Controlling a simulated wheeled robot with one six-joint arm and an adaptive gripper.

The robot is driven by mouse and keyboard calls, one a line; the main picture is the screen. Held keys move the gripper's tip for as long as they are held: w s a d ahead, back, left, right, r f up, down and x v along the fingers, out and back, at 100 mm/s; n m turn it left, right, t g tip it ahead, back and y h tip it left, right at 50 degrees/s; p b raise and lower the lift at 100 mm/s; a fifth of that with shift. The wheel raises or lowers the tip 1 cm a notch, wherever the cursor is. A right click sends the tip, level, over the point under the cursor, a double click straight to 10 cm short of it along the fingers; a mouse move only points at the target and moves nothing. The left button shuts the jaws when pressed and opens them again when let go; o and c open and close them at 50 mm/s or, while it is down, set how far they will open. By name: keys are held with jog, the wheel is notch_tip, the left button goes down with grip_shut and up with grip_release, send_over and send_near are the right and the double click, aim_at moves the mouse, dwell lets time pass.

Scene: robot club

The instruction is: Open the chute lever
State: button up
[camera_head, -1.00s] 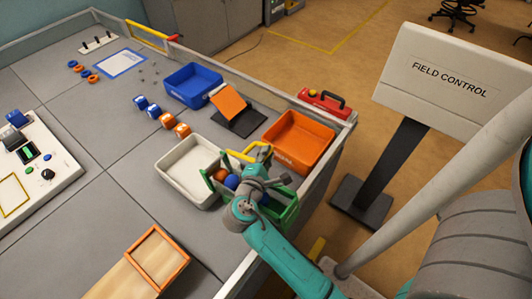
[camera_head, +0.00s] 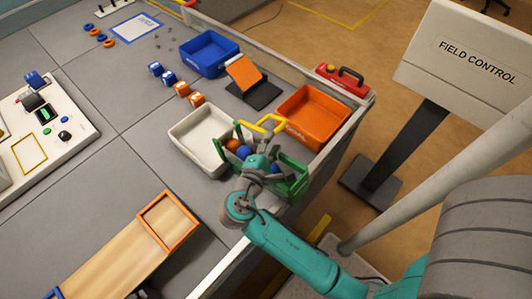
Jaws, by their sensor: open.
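A wooden chute (camera_head: 115,250) with an orange frame at its upper end lies at the table's lower left, with a blue piece at its lower end. I cannot make out a lever on it; a small dark part shows at its lower right side, cut by the frame edge. My gripper (camera_head: 248,150) is open, far up and right of the chute, over a green crate (camera_head: 292,187) with a yellow handle (camera_head: 268,125). Blue and orange balls show in the crate, partly hidden by my gripper and arm. I cannot tell whether the gripper touches the crate.
A white tray (camera_head: 186,137) stands left of the crate, an orange tray (camera_head: 338,125) right of it. A blue tray (camera_head: 205,72), an orange ramp (camera_head: 243,70) and small cubes are farther back. A control panel (camera_head: 75,142) is at left. Bare table lies between panel and chute.

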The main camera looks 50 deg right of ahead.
jog(key=shift+v, duration=2.15)
jog(key=shift+c, duration=0.2)
